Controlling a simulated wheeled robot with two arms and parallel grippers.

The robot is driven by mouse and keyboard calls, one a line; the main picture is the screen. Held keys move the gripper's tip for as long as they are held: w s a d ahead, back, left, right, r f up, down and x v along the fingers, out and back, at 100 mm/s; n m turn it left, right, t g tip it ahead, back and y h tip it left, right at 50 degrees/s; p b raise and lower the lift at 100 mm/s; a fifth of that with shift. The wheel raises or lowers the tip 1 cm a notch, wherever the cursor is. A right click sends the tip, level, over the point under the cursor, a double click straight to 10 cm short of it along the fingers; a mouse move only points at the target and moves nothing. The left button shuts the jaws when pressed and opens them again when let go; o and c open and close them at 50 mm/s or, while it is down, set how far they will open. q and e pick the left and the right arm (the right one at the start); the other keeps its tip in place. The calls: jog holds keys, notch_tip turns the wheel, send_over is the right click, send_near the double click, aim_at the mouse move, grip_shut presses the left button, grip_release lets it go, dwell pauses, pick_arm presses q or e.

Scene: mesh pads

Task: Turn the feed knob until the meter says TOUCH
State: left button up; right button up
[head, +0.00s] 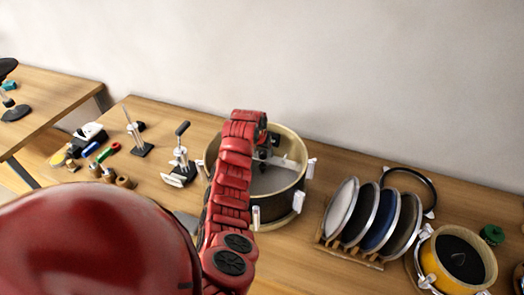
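My red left arm reaches up the middle of the head view and bends over a drum-like round vessel (293,202) with a pale rim and white clamps. My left gripper (266,150) is a small dark shape over the drum's opening, by a pale metal bracket (286,161). The arm partly covers it, so I cannot tell whether its fingers are open or shut, or whether they touch anything. I cannot make out the feed knob or a readable meter. My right gripper is not in view.
A wooden rack (346,254) holds several round pads right of the drum. A yellow drum (430,262) stands farther right, near a green object (492,234). A black-handled stand (181,158) and small tools are on the left. A wall is behind the bench.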

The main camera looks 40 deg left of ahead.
pick_arm(q)
grip_shut()
jog(key=shift+f+b, duration=0.1)
jog(key=shift+b, duration=0.25)
jog(key=m+h+b, duration=0.1)
jog(key=m+b, duration=0.1)
jog(key=b, duration=0.1)
jog(key=m+b, duration=0.2)
jog(key=b, duration=0.2)
jog(key=m+h+b, duration=0.1)
jog(key=m+b, duration=0.1)
jog(key=b, duration=0.2)
jog(key=shift+a+m+h, duration=0.25)
jog(key=shift+m+h, duration=0.05)
jog(key=shift+m+b, duration=0.7)
jog(key=shift+b, duration=0.2)
